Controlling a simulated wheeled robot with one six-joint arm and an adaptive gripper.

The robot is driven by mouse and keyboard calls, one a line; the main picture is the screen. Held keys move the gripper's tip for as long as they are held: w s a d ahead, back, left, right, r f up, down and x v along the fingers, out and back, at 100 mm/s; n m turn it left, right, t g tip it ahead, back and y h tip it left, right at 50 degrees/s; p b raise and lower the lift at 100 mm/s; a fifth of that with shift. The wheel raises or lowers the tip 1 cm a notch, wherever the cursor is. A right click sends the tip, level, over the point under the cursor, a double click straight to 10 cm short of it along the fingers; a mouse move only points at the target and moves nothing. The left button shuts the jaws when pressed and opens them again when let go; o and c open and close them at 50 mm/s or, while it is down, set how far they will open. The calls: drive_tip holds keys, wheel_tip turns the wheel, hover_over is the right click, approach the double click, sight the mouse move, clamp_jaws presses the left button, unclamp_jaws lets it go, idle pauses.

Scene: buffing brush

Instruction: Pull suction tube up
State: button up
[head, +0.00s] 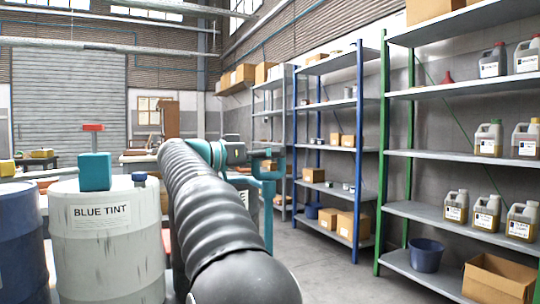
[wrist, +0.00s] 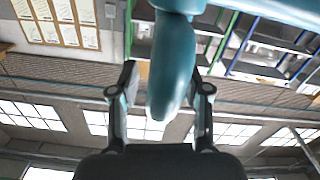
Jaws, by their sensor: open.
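A white drum (head: 105,245) labelled BLUE TINT stands at the left in the head view. On its lid sits a teal block (head: 95,171), with a red bar (head: 93,128) on a short stem above it. These look like a pump head; any tube inside the drum is hidden. My arm crosses the middle of the head view, to the right of the drum, and hides its own far end. In the wrist view my gripper (wrist: 162,82) has its two dark fingers spread apart. A rounded teal shape passes between them in the picture; I cannot tell its distance.
A dark blue drum (head: 20,245) stands left of the white one. A small blue cap (head: 139,177) is on the white drum's lid. Shelves with jugs (head: 486,138) and boxes line the right wall. The floor (head: 330,255) before them is clear. The wrist view faces walls and roof windows.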

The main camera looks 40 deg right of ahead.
clamp_jaws()
